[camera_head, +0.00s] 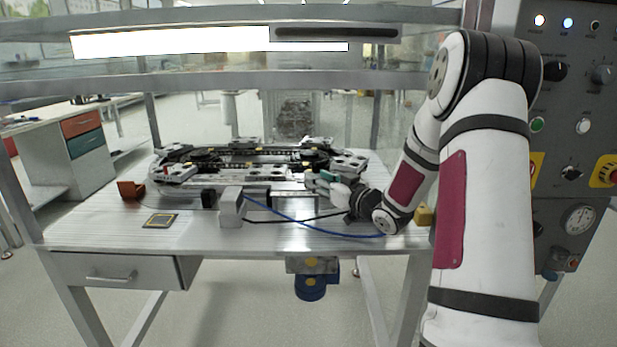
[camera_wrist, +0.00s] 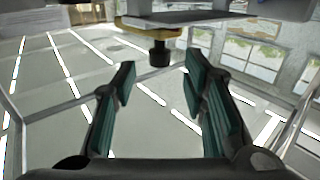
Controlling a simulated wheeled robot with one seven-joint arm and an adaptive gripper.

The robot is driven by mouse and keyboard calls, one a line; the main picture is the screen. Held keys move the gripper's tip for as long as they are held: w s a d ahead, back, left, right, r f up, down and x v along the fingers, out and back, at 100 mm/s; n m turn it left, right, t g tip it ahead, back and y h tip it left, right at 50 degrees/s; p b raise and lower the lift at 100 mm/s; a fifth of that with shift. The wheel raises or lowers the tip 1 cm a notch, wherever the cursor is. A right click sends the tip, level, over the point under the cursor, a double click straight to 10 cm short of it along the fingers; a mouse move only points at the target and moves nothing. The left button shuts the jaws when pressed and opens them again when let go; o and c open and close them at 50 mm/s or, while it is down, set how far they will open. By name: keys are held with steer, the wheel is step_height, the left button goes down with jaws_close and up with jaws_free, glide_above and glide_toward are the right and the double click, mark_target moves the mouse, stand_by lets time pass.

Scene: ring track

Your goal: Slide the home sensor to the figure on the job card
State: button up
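The ring track (camera_head: 245,160) lies on the workbench in the head view, with several grey blocks around its loop. My gripper (camera_head: 325,177) is at the track's right front edge, beside a grey block (camera_head: 348,163). In the wrist view, my gripper (camera_wrist: 159,78) has its two teal-padded fingers spread, with nothing between the pads. A black knob-like cylinder (camera_wrist: 160,54) hangs beyond the fingertips, under a yellow and grey part. I cannot tell whether it belongs to the home sensor. No readable job card shows; a small dark yellow-edged plate (camera_head: 160,220) lies at the bench's left front.
A grey block (camera_head: 231,207) stands at the bench front, with a blue cable (camera_head: 310,227) and a black cable running right. A rust-coloured block (camera_head: 131,190) sits at left. A control panel (camera_head: 570,130) stands at right. Bare bench (camera_head: 100,225) shows at left front.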

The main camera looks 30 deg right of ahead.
steer(key=shift+w+a+b, duration=0.15)
steer(key=shift+w+b, duration=0.15)
steer(key=shift+w, duration=1.95)
steer(key=shift+a, duration=0.1)
jaws_close()
